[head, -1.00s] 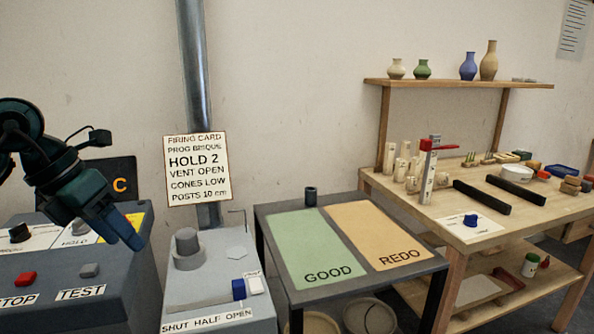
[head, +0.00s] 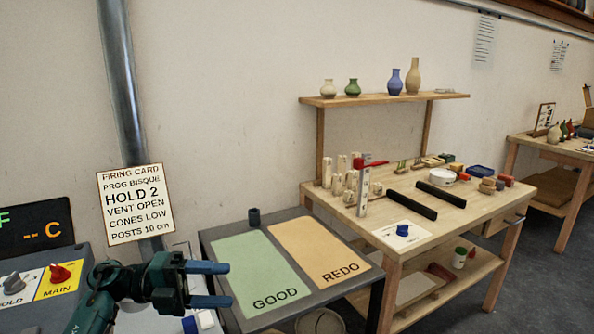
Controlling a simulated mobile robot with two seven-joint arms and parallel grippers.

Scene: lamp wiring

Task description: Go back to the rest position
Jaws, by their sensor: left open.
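My left gripper (head: 208,283) shows at the lower left of the head view. Its two blue fingers are apart and point right, with nothing between them. It is in front of the grey vent box, beside the left edge of the sorting table (head: 214,247), and hides part of the box. My right gripper is not in view.
The sorting table has a green GOOD mat (head: 245,262) and an orange REDO mat (head: 305,249). A control panel (head: 40,285) with a red MAIN knob (head: 60,274) is at left. A wooden workbench (head: 450,228) holds posts and black bars. Grey floor shows at right.

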